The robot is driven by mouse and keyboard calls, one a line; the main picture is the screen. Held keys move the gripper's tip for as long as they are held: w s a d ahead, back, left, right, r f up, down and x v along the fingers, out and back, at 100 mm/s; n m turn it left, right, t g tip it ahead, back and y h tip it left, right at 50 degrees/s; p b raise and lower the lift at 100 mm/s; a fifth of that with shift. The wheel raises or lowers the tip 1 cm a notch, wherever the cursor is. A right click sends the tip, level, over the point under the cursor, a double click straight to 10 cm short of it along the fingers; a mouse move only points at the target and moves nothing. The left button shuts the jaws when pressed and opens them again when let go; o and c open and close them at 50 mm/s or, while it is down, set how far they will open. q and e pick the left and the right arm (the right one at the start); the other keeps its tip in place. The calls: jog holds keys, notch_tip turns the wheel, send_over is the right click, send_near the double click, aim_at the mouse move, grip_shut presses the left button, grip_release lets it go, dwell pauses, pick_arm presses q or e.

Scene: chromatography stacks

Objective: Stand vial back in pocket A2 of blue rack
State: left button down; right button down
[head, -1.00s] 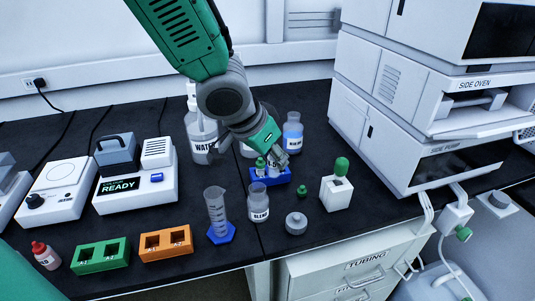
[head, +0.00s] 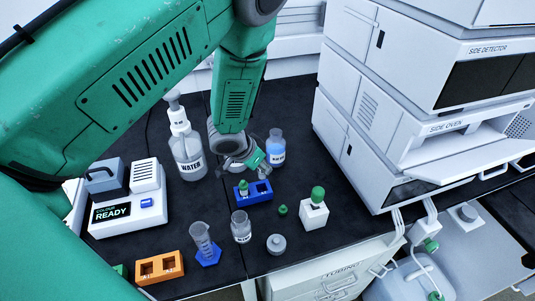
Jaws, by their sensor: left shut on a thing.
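The blue rack (head: 255,196) stands on the black bench in the head view. Its left pocket holds a vial with a green cap (head: 243,186). Its right pocket looks dark and empty. My left gripper (head: 265,172) is just above and behind the right part of the rack. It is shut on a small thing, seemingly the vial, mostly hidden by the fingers. I cannot tell its tilt or exact height. My right gripper is not in view.
Close by are a blue-filled bottle (head: 277,150), water bottle (head: 188,155), loose green cap (head: 283,210), white block with green-topped item (head: 313,217), clear bottle (head: 241,229), grey lid (head: 276,244), cylinder (head: 204,243) and orange rack (head: 160,268). Instrument stacks (head: 380,130) stand right.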

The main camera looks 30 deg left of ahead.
aim_at(259, 174)
pick_arm(q)
jog(key=shift+a+f+b, duration=0.25)
jog(key=shift+f+b, duration=0.05)
jog(key=shift+f, duration=0.15)
jog(key=shift+f+b, duration=0.6)
jog(key=shift+b, duration=0.05)
jog(key=shift+d+f+b, duration=0.25)
jog(key=shift+f+b, duration=0.9)
jog(key=shift+b, duration=0.05)
jog(key=shift+a+r, duration=0.1)
jog(key=shift+a, duration=0.1)
jog(key=shift+p, duration=0.35)
jog(key=shift+d, duration=0.1)
jog(key=shift+f+b, duration=0.55)
jog(key=shift+f, duration=0.65)
